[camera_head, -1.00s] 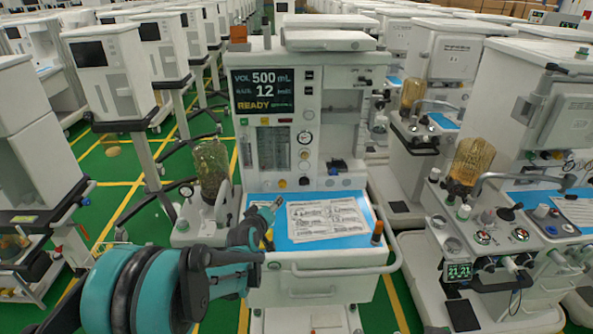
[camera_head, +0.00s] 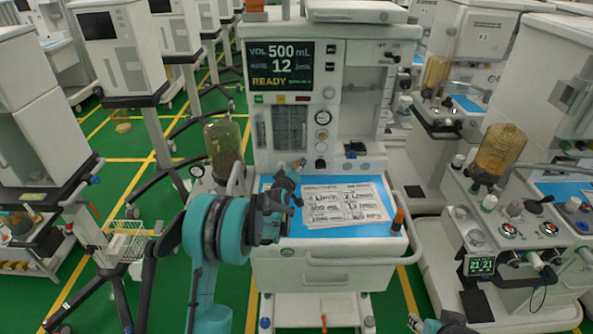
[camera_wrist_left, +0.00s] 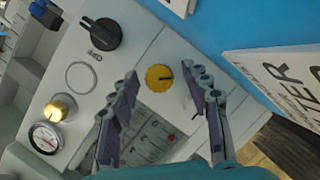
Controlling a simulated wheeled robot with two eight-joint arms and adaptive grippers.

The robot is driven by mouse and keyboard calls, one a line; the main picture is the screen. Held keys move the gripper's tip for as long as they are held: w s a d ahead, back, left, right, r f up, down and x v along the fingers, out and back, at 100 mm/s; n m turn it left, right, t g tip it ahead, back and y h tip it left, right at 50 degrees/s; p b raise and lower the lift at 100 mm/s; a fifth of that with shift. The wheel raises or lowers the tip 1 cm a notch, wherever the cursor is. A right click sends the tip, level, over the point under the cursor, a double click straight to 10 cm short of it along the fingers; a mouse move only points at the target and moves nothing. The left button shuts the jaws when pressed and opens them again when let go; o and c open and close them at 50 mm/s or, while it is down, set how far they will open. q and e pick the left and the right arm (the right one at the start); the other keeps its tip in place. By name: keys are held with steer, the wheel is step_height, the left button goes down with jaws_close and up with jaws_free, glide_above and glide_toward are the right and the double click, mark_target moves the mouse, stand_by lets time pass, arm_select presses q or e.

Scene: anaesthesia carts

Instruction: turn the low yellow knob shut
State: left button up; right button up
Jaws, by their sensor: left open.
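The low yellow knob (camera_wrist_left: 159,77) is a ribbed round dial with a dark pointer mark, on the pale front panel of the cart. In the left wrist view it lies between the two fingertips of my left gripper (camera_wrist_left: 161,73), with a gap showing on each side. The gripper is open and empty. In the head view my left gripper (camera_head: 298,167) is at the lower panel, above the back of the blue worktop, and hides most or all of the knob.
A black knob (camera_wrist_left: 101,35), a brass knob (camera_wrist_left: 60,108) and a round gauge (camera_wrist_left: 45,138) are on the same panel. A printed sheet (camera_head: 345,204) lies on the blue worktop. An orange-topped post (camera_head: 398,221) stands at its right edge.

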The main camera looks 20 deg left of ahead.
arm_select(q)
jaws_close()
steer(key=shift+m, duration=0.3)
